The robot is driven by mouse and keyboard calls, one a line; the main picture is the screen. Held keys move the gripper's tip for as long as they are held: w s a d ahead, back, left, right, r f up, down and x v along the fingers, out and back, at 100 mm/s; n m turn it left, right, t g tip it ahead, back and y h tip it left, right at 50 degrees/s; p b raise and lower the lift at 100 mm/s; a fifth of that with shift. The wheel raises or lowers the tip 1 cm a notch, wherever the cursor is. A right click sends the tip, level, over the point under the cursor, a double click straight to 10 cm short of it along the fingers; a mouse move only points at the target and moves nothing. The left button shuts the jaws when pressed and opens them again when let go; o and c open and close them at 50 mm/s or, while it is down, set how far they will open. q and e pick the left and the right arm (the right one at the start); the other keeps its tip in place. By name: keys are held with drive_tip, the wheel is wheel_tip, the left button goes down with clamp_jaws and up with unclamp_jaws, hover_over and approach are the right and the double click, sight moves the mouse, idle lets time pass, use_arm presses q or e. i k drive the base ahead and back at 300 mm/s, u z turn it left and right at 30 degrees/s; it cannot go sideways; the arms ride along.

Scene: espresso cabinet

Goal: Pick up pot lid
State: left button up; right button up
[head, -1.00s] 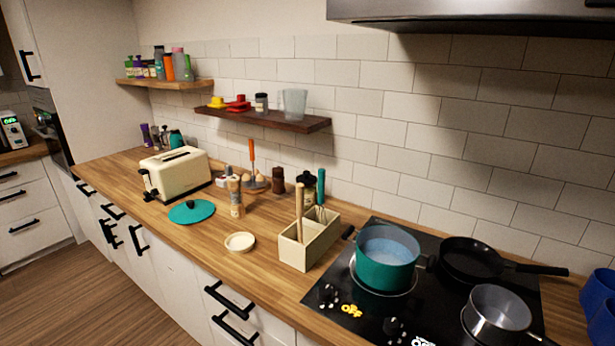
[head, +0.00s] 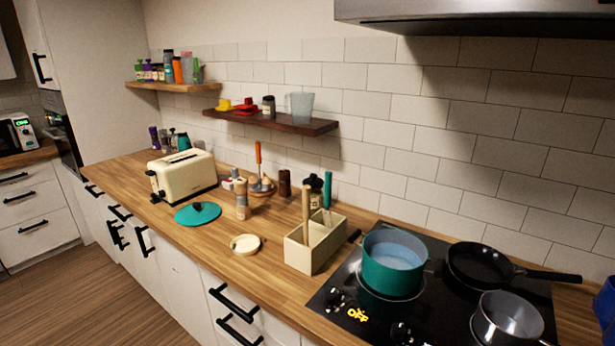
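The pot lid (head: 190,217) is a flat teal disc with a dark knob on top. It lies on the wooden counter (head: 150,238) near the front edge, in front of the cream toaster (head: 184,175). A teal pot (head: 388,272) of matching colour stands uncovered on the black stove (head: 447,318), with bluish liquid inside. Neither of my grippers shows in the head view.
A wooden pepper mill (head: 242,200) stands just right of the lid. A small pale round dish (head: 245,244) and a utensil box (head: 315,243) are further right. A dark shelf (head: 270,122) hangs above. The counter's front edge left of the dish is clear.

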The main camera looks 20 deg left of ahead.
sight(198, 213)
drive_tip(key=z, duration=0.05)
drive_tip(key=k, duration=1.25)
drive_tip(key=u, duration=1.05)
drive_tip(key=i, duration=0.95)
drive_tip(key=u, duration=0.55)
